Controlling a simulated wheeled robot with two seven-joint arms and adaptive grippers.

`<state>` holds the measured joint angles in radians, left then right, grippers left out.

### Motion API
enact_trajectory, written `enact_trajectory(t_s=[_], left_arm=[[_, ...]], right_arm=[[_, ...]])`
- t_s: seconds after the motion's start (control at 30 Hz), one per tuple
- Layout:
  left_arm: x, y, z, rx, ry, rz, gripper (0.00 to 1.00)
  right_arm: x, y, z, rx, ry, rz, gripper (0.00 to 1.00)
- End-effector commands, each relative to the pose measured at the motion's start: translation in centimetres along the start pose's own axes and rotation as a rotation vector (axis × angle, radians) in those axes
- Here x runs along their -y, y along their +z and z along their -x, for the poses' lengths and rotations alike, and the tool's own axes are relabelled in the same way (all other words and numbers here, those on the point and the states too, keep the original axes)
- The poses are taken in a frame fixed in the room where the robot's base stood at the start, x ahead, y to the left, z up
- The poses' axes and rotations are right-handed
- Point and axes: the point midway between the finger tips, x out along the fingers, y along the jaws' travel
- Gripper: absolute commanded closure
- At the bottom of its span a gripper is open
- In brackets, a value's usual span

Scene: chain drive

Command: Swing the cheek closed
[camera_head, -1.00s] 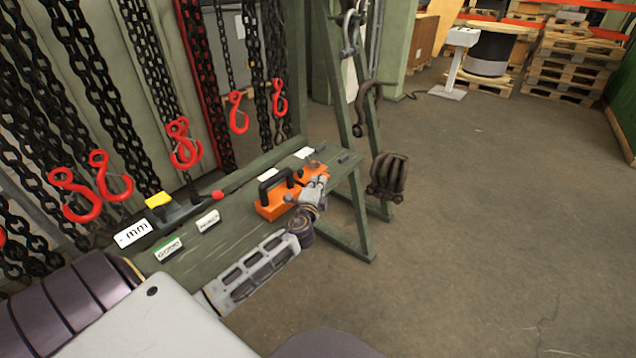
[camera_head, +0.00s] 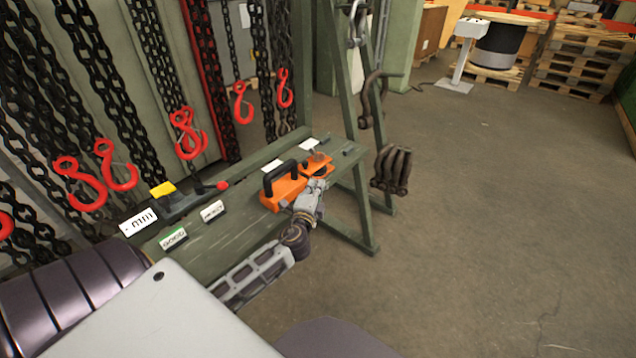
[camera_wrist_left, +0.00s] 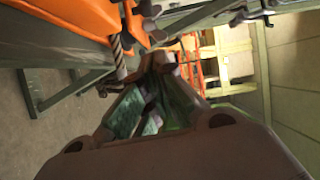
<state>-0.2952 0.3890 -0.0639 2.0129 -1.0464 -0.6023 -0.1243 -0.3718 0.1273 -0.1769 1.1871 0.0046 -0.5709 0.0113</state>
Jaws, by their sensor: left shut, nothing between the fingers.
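An orange block with a brown round part on top (camera_head: 318,164), which I take to carry the cheek, sits at the right end of the green bench (camera_head: 215,240). I cannot tell how far its cheek stands open. My left gripper (camera_head: 319,182) is at the near side of this block, its fingers shut and empty. Contact cannot be made out. In the left wrist view the fingers (camera_wrist_left: 163,62) meet below an orange body (camera_wrist_left: 85,22) and a thin twisted rod (camera_wrist_left: 117,48). My right gripper is not in view.
An orange lifter with a black handle (camera_head: 282,194) stands close left of the block. Red hooks (camera_head: 78,180) hang on chains behind the bench. A dark multi-hook piece (camera_head: 391,170) hangs right of the green frame (camera_head: 364,205). Open floor lies to the right.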

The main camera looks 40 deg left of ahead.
Motion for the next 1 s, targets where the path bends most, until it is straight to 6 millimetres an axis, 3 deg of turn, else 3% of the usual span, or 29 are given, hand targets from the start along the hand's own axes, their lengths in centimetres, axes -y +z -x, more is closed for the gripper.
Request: enact_trajectory(t_s=[0.2, 0.5, 1.0], left_arm=[[-0.1, 0.1, 1.7, 0.000, 0.001, 0.000, 1.00], [0.0, 0.2, 2.6, 0.000, 0.000, 0.000, 1.00], [0.0, 0.2, 2.6, 0.000, 0.000, 0.000, 1.00]], right_arm=[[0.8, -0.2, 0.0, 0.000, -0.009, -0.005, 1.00], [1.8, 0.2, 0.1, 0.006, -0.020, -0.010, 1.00], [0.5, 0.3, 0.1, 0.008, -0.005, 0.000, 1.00]])
